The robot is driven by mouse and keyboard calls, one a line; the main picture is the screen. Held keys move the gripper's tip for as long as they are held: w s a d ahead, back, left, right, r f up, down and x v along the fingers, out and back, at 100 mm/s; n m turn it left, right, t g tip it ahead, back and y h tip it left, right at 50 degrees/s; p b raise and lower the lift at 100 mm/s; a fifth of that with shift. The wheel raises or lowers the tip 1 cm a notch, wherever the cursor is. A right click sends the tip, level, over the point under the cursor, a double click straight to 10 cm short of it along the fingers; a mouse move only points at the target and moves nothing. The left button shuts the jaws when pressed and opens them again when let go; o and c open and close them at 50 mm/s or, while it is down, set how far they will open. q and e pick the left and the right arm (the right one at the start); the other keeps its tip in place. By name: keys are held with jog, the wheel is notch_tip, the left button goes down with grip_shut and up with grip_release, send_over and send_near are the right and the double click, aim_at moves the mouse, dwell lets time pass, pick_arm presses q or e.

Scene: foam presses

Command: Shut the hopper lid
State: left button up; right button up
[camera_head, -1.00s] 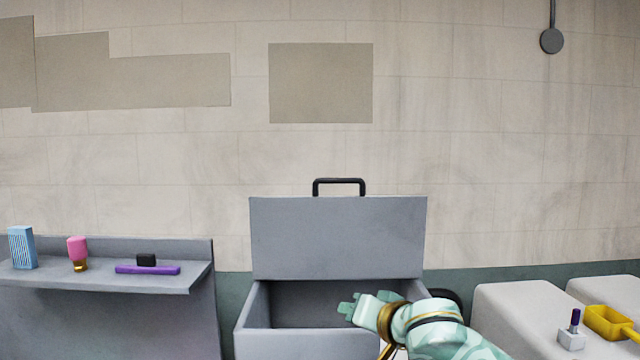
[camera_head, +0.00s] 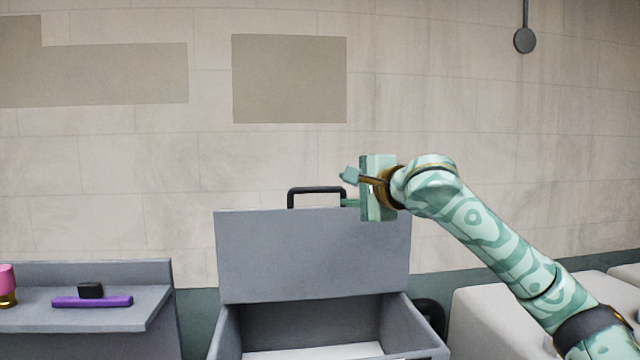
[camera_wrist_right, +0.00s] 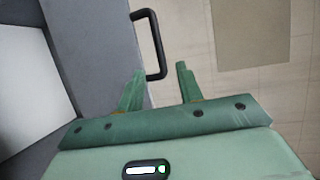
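The grey hopper (camera_head: 228,335) stands at the bottom centre of the head view, with its inside open to view. Its lid (camera_head: 312,255) is raised, standing up at the rear. A black bar handle (camera_head: 316,190) is on the lid's top edge; it also shows in the right wrist view (camera_wrist_right: 154,35). My right gripper (camera_head: 348,189) is at the lid's top edge, just right of the handle. In the right wrist view its fingers (camera_wrist_right: 160,69) are apart, and the handle's near end shows between their tips. Contact cannot be told. My left gripper is out of view.
A grey shelf (camera_head: 35,318) at the left bears a purple bar (camera_head: 92,302) with a black block (camera_head: 90,290), and a pink item (camera_head: 6,280). Pale grey blocks (camera_head: 490,320) stand at the right. The wall space above the lid is clear.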

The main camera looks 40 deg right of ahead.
aim_at(321, 190)
jog(key=w+p, duration=0.1)
jog(key=w, duration=0.2)
jog(key=w+f+p, duration=0.1)
jog(key=w, duration=0.3)
jog(key=w+d+p, duration=0.1)
jog(key=w, duration=0.2)
jog(key=shift+w+f, duration=0.15)
jog(key=shift+f, duration=0.15)
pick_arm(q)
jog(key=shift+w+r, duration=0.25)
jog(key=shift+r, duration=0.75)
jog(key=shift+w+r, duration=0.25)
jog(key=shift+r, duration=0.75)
pick_arm(e)
jog(key=shift+w+d+f, duration=0.1)
jog(key=shift+w+f, duration=0.2)
jog(key=shift+w, duration=0.4)
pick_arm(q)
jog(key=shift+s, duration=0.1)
pick_arm(e)
jog(key=shift+s, duration=0.1)
grip_shut()
